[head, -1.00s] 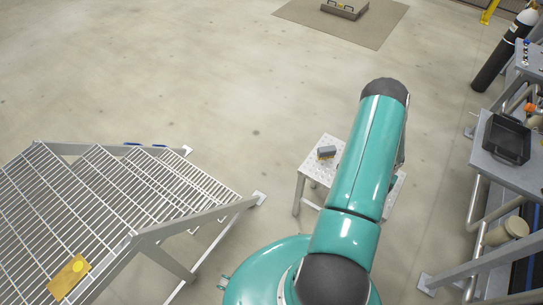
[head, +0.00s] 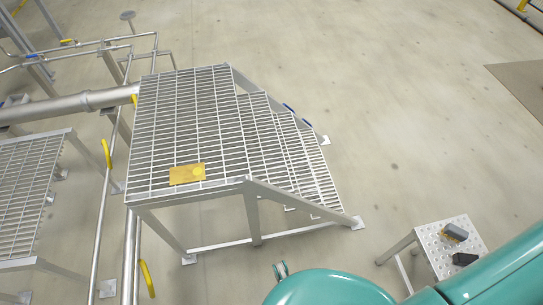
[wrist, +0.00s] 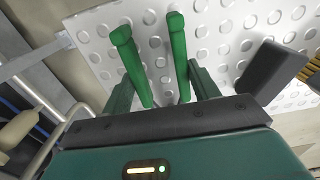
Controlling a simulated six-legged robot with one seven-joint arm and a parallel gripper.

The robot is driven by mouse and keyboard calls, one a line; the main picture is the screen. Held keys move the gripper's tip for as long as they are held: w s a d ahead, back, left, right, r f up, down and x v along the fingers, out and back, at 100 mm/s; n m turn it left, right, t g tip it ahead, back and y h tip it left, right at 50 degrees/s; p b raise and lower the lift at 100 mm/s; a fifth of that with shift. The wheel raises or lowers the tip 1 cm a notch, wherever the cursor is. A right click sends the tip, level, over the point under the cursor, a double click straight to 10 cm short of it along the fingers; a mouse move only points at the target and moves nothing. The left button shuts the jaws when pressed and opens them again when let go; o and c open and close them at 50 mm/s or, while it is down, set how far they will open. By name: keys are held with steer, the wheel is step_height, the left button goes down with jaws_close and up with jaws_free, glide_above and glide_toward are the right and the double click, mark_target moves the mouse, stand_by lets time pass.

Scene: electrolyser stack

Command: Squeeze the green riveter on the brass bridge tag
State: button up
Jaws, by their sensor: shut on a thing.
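The riveter's head is not visible. The gripper is over a studded metal top, far from the tag. The head view does not show my gripper.
The studded stool (head: 441,250) carries a grey-blue block (head: 455,232) and a black object (head: 464,259). Pipes (head: 95,103) run at the left. Floor between platform and stool is clear.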

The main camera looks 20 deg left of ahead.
steer(key=shift+r, duration=0.6)
steer(key=shift+r, duration=1.2)
steer(key=shift+w, duration=0.1)
